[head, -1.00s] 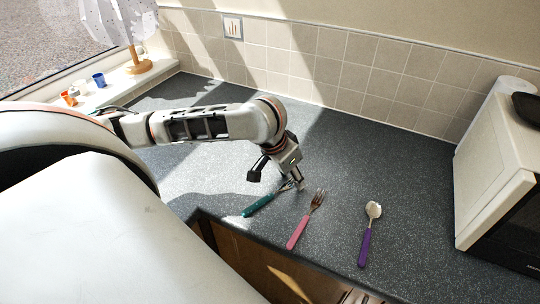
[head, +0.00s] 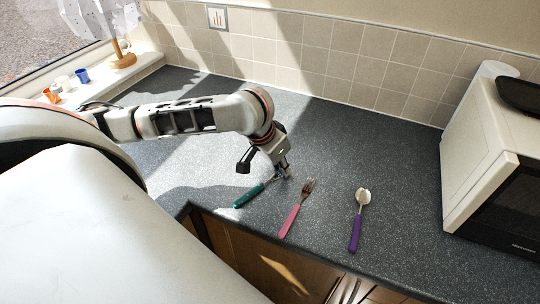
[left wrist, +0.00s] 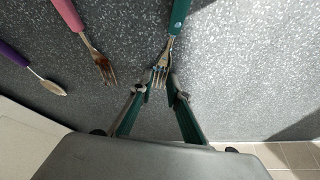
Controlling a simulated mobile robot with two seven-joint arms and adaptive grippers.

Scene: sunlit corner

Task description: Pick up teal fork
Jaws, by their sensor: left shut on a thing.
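The teal fork (head: 250,195) lies at the left on the dark countertop, its handle toward the front edge and its tines under my left gripper (head: 286,172). In the left wrist view the teal fork (left wrist: 176,28) comes in from the top, with its metal head between the two fingertips of my left gripper (left wrist: 161,88). The left gripper is shut on the fork's head, at or close to the counter surface. My right gripper is in neither view.
A pink-handled fork (head: 290,220) lies just right of the teal fork, and a purple-handled spoon (head: 355,235) farther right. A microwave (head: 490,165) stands at the right. Cups (head: 82,76) and a lamp (head: 122,58) are on the sill. The counter behind is clear.

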